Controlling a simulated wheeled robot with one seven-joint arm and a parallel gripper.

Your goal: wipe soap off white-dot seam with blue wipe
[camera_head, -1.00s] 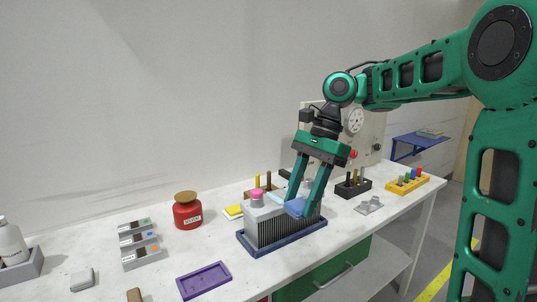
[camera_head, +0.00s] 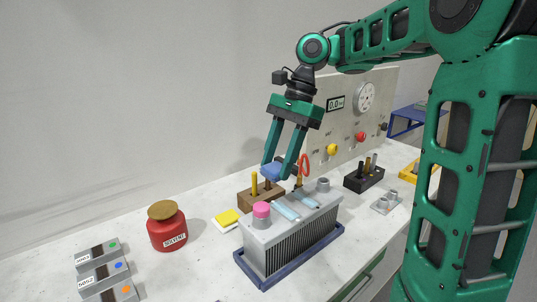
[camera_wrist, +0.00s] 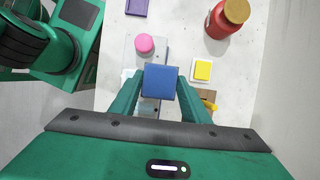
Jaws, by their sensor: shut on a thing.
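My gripper (camera_head: 281,172) is shut on the blue wipe (camera_head: 271,171), a folded pad. It holds the wipe in the air above the back side of a grey finned block (camera_head: 290,240), apart from its top. The wipe (camera_wrist: 160,82) also shows between the fingers in the wrist view, hiding part of the block. Two pale blue streaks lie on the block's top: a left one (camera_head: 285,209) and a right one (camera_head: 306,200). They look like soap on seams. I cannot make out dot marks telling the seams apart. A pink cap (camera_head: 261,209) stands on the block's left end.
The block sits in a dark blue tray (camera_head: 262,281). Behind it are a wooden holder (camera_head: 248,199) with pegs and a yellow pad (camera_head: 227,216). A red solvent jar (camera_head: 167,228) stands left. A black peg holder (camera_head: 363,179) and a gauge panel (camera_head: 350,115) are right.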

